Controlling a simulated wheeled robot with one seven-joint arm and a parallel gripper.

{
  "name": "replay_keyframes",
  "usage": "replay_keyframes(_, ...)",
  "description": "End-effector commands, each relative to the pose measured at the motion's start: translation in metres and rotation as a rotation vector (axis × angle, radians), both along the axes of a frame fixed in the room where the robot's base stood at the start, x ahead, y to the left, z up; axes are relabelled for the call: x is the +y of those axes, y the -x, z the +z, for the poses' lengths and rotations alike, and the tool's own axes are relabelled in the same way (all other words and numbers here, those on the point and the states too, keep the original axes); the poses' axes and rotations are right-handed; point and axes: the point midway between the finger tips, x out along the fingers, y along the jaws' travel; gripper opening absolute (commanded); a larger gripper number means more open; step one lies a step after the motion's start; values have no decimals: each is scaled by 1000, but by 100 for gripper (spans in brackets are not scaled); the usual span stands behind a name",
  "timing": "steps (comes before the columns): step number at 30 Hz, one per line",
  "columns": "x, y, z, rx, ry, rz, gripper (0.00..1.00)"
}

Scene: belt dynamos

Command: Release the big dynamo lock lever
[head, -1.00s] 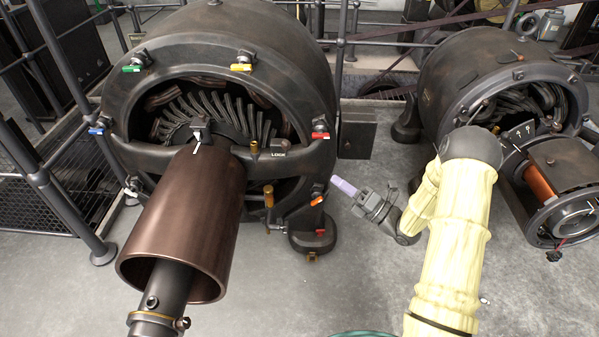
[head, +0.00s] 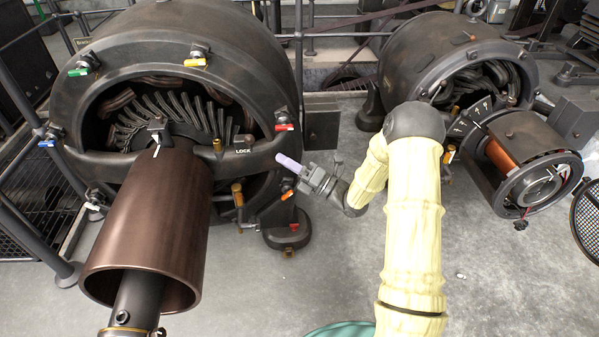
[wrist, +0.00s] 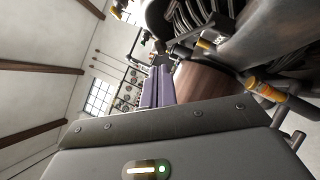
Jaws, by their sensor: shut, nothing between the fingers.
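The big dynamo (head: 170,45) stands at left in the head view, with a dark crossbar over its open front. A short brass-tipped lever (head: 218,147) stands on the crossbar just left of a LOCK label (head: 243,150). In the wrist view, the brass-tipped lever (wrist: 205,43) shows beside the label, at upper right. A longer brass handle (head: 238,195) hangs below the bar; it shows large in the wrist view (wrist: 267,90). My gripper (head: 288,163) is shut and empty, its pale purple fingers right of the label, pointing left. The gripper also shows in the wrist view (wrist: 158,88). Contact is not clear.
A brown cylinder (head: 150,225) juts forward from the big dynamo. Coloured clamps, such as a red one (head: 284,127) and an orange one (head: 287,194), ring its rim near my gripper. A smaller dynamo (head: 430,55) stands at right.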

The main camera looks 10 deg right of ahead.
Motion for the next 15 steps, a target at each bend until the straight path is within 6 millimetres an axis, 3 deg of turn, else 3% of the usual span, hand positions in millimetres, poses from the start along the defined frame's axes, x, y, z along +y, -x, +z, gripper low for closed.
replay_keyframes(7, 36, -21, 13, -2, -2, 3, 0)
replay_keyframes(15, 54, -33, 22, 0, -1, 1, 0)
